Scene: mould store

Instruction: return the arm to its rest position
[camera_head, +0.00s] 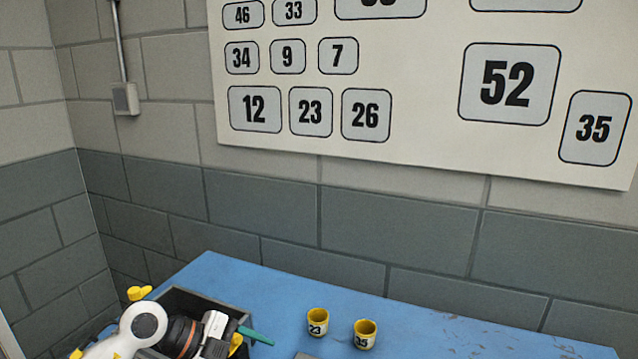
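My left arm comes in from the lower left, and its white and dark links cover much of a dark open crate (225,306) on the blue table. My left gripper (222,338) is at the crate's right side, low in the picture. Its fingertips are not clear, so I cannot tell whether it is open or shut. A teal piece (256,336) sticks out to the right beside it; I cannot tell whether it is held or lies in the crate. My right gripper is not in view.
Two yellow cups with number labels, 23 (317,322) and 35 (365,334), stand upright on the blue table (450,335) right of the crate. The table's right part is clear. A white board (430,100) with numbered plates hangs on the block wall behind.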

